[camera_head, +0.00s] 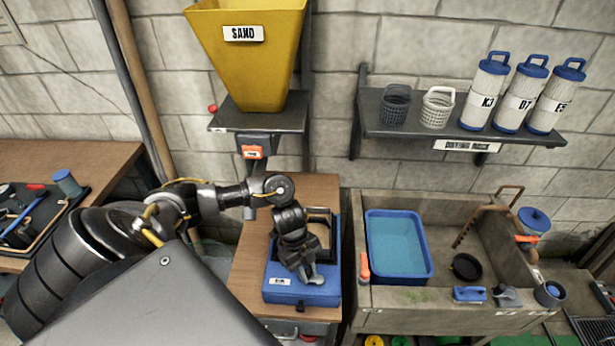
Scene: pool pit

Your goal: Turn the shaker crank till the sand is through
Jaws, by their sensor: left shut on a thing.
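A yellow hopper labelled SAND (243,60) stands on a dark wall bracket, with an orange-tagged outlet (254,150) below it. Under it, a blue shaker box (325,293) with a dark open frame on top sits on the wooden bench. My left gripper (312,278) reaches down over the front of the box and is closed. What it grips, apparently the crank handle, is hidden by its fingers. A small dark knob shows on the box's front. I cannot see any sand in the box or hopper. My right gripper is not in view.
A stone sink (430,305) to the right holds a blue basin of water (398,240) and a black round dish (467,267). A wall shelf (455,132) carries two baskets and three filter cartridges. A tool tray (75,205) lies on the left bench.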

